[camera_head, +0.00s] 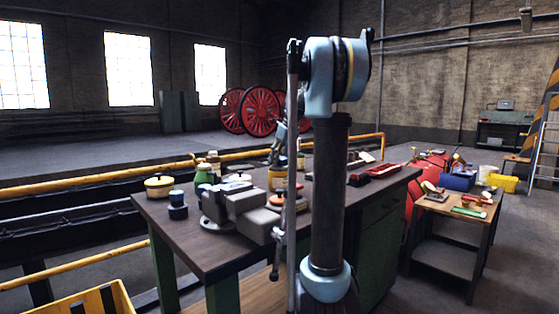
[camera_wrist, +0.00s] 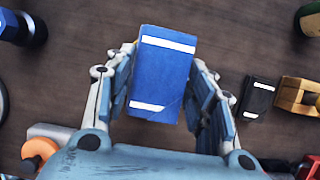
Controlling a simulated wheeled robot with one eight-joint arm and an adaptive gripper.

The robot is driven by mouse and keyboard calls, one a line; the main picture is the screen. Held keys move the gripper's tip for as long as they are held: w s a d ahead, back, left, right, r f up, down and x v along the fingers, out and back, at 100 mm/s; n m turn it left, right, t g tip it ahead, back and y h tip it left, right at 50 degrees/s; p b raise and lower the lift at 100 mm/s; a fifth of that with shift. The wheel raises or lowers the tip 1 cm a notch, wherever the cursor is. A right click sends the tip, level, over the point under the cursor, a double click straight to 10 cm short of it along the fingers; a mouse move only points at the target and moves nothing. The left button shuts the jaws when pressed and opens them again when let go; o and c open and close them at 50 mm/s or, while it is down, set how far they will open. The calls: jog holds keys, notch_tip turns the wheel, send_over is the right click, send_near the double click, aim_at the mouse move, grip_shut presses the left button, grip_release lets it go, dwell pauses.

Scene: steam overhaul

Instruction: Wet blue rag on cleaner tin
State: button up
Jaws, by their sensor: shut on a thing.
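My gripper (camera_wrist: 163,85) is shut on a blue rectangular thing with white stripes near both ends, which looks like the folded blue rag (camera_wrist: 162,75). The fingers press its left and right sides above the dark tabletop. In the head view my gripper is small and mostly hidden behind my own arm, over the workbench. I cannot tell which one is the cleaner tin. I cannot tell whether the rag is wet.
A grey vise (camera_head: 238,205) sits at the bench's front edge.

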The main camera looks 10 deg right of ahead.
jog(key=shift+f, duration=0.85)
dwell(1.3)
jog(key=shift+r, duration=3.5)
